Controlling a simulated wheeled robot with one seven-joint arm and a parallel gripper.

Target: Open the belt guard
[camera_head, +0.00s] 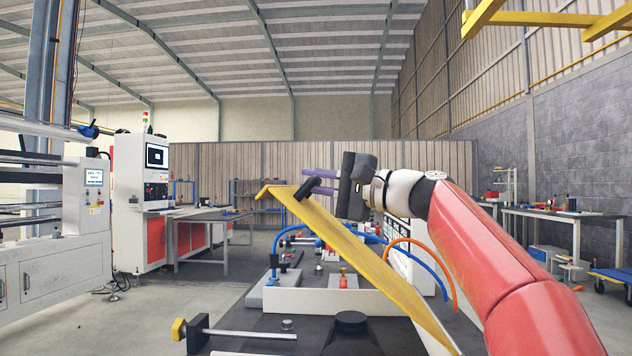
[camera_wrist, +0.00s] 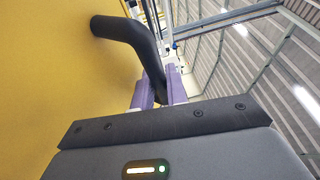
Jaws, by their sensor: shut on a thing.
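The belt guard (camera_head: 372,264) is a yellow panel, raised and tilted steeply, its upper edge at the upper left and its lower end at the lower right in the head view. Its yellow face (camera_wrist: 55,75) fills the left of the wrist view. A black bar handle (camera_head: 304,188) stands out from the guard near its upper edge. In the wrist view the bent handle (camera_wrist: 125,28) runs between the purple fingers. My gripper (camera_head: 318,182) is shut on this handle; it also shows in the wrist view (camera_wrist: 160,85). The guard's hinge is not clearly visible.
Below the guard lies a dark bench top (camera_head: 262,325) with a yellow-knobbed rod (camera_head: 240,333) and a black round knob (camera_head: 350,320). Blue and orange hoses (camera_head: 452,285) arch near the guard's right side. A white machine (camera_head: 60,235) stands at left; open floor lies between.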

